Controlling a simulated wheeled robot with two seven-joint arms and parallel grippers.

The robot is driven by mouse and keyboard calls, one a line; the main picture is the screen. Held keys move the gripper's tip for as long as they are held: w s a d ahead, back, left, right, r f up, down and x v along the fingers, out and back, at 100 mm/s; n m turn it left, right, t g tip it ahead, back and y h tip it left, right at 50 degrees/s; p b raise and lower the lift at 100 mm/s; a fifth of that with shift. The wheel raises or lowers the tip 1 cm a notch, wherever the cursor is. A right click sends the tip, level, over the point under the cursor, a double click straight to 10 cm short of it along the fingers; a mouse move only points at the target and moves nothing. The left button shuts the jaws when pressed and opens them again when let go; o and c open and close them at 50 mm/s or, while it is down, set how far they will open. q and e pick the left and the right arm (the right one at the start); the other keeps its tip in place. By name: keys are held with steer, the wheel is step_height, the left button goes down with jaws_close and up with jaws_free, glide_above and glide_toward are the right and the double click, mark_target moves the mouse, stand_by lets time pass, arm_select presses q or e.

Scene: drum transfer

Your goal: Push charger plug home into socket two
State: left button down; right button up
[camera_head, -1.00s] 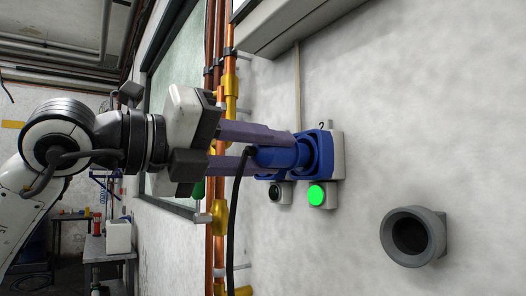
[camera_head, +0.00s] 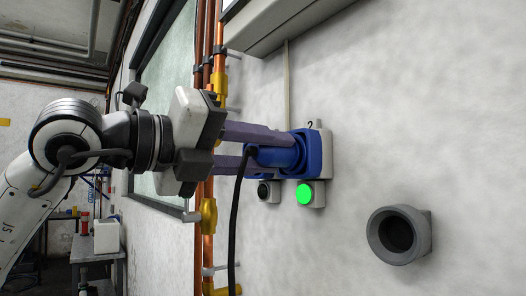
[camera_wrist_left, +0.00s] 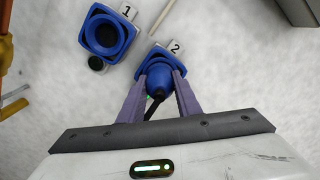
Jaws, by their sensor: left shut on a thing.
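The blue charger plug (camera_head: 272,156) has a black cable hanging from its rear. My left gripper (camera_head: 268,149) is shut on it, one purple finger on each side. The plug's front is inside the blue collar of socket two (camera_head: 315,153) on the wall. In the left wrist view the plug (camera_wrist_left: 158,77) sits lined up in socket two (camera_wrist_left: 151,52), beside the "2" label. My left gripper (camera_wrist_left: 159,88) holds it there from both sides. The plug hides the socket's opening, so I cannot tell its exact depth. My right gripper is not in view.
Empty socket one (camera_wrist_left: 107,34) is beside socket two. A green lamp (camera_head: 304,194) glows under socket two; a dark one (camera_head: 268,192) is to its left. A grey round holder (camera_head: 399,235) projects from the wall at right. Copper pipes (camera_head: 208,130) run behind my gripper.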

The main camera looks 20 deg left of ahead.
arm_select(q)
steer(key=shift+w+d, duration=0.1)
steer(key=shift+w, duration=0.05)
steer(key=c, duration=1.2)
jaws_free()
steer(key=shift+w+d, duration=0.1)
steer(key=b+v, duration=0.2)
steer(key=v, duration=0.8)
